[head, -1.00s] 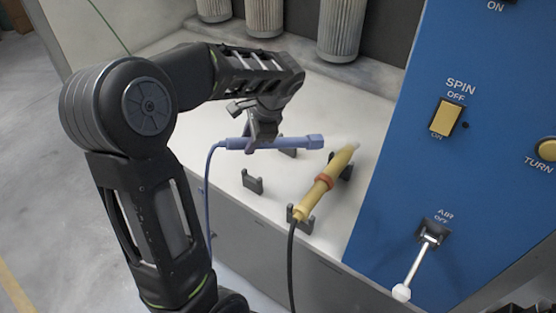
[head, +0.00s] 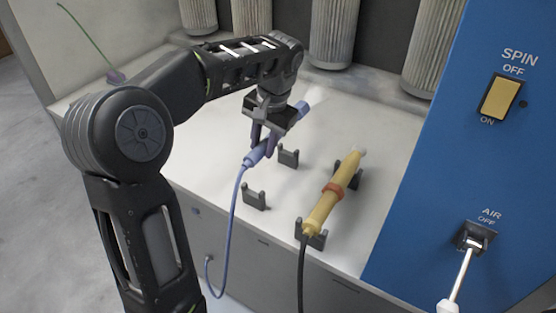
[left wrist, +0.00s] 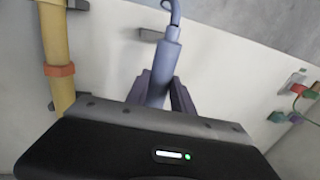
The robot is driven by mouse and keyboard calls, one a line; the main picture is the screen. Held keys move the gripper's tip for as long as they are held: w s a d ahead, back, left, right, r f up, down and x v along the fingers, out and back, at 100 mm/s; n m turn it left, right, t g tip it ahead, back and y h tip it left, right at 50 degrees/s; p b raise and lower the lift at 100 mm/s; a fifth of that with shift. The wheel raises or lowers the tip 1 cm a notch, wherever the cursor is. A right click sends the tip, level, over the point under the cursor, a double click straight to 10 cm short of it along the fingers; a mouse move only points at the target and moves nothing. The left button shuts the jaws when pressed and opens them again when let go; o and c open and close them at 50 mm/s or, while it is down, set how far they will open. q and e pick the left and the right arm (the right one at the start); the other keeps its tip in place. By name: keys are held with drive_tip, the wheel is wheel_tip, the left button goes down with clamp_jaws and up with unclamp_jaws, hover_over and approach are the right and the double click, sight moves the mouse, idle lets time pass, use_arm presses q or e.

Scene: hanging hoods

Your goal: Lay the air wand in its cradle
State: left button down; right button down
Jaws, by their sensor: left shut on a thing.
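My left gripper (head: 264,138) is shut on a slim blue air wand (head: 255,154), holding it above the white bench. The wand slants, roughly along the line of the yellow wand, its hose end towards the front. Part of it is hidden by the gripper; it also shows between the fingers in the left wrist view (left wrist: 161,72). A blue hose (head: 232,226) hangs from it. An empty cradle of two dark forks, a front fork (head: 254,198) and a back fork (head: 288,158), stands just right of and below the wand in the head view. My right gripper is not in view.
A yellow wand (head: 335,188) with a black hose lies in the neighbouring forks (head: 312,236) to the right. A blue panel (head: 425,205) with switches and an air lever (head: 461,273) closes the right side. Grey filter cylinders (head: 335,35) hang behind.

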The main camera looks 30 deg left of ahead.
use_arm(q)
drive_tip(key=shift+f, duration=2.5)
drive_tip(key=shift+f, duration=0.1)
drive_tip(key=shift+f, duration=2.2)
drive_tip(key=c, duration=1.1)
unclamp_jaws()
drive_tip(key=shift+f, duration=0.1)
